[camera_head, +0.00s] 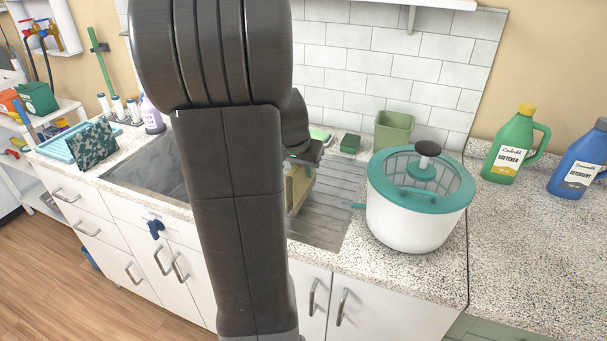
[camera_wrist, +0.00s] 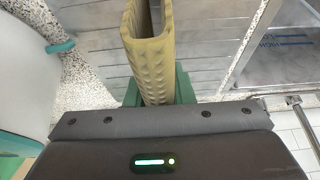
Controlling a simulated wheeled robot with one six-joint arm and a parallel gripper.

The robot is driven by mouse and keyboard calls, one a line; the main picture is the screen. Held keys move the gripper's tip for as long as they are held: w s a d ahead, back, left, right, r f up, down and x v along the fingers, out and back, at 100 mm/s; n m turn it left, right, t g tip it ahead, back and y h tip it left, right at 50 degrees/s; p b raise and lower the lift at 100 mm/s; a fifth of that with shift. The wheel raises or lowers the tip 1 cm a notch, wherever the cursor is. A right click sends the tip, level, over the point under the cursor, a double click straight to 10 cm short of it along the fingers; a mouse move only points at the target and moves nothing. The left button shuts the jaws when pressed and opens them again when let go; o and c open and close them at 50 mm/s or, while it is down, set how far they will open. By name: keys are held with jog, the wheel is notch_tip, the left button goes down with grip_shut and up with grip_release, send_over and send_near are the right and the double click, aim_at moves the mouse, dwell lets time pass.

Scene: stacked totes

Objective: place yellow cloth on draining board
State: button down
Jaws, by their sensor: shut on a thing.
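The yellow cloth (camera_wrist: 149,55) is a folded, dimpled piece held on edge in my gripper (camera_wrist: 158,92), which is shut on it. In the head view the cloth (camera_head: 299,187) hangs over the grooved metal draining board (camera_head: 328,207), partly hidden behind my arm. The draining board (camera_wrist: 98,45) fills much of the wrist view beneath the cloth. I cannot tell whether the cloth's lower edge touches the board. My fingertips are mostly hidden in the head view.
A white and teal salad spinner (camera_head: 412,214) stands close right of the board. A green sponge (camera_head: 350,143) and green container (camera_head: 393,131) stand behind. The sink (camera_head: 150,172) is left. Softener (camera_head: 513,148) and detergent (camera_head: 580,162) bottles stand far right.

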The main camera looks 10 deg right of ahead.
jog(key=shift+f, duration=0.8)
jog(key=shift+f, duration=0.25)
jog(key=c, duration=1.3)
grip_release()
jog(key=shift+r, duration=0.1)
jog(key=shift+o, duration=0.2)
jog(key=shift+r, duration=0.5)
jog(key=v, duration=1.1)
jog(key=shift+s+a+r, duration=0.1)
jog(key=shift+r, duration=0.05)
jog(key=shift+o, duration=0.5)
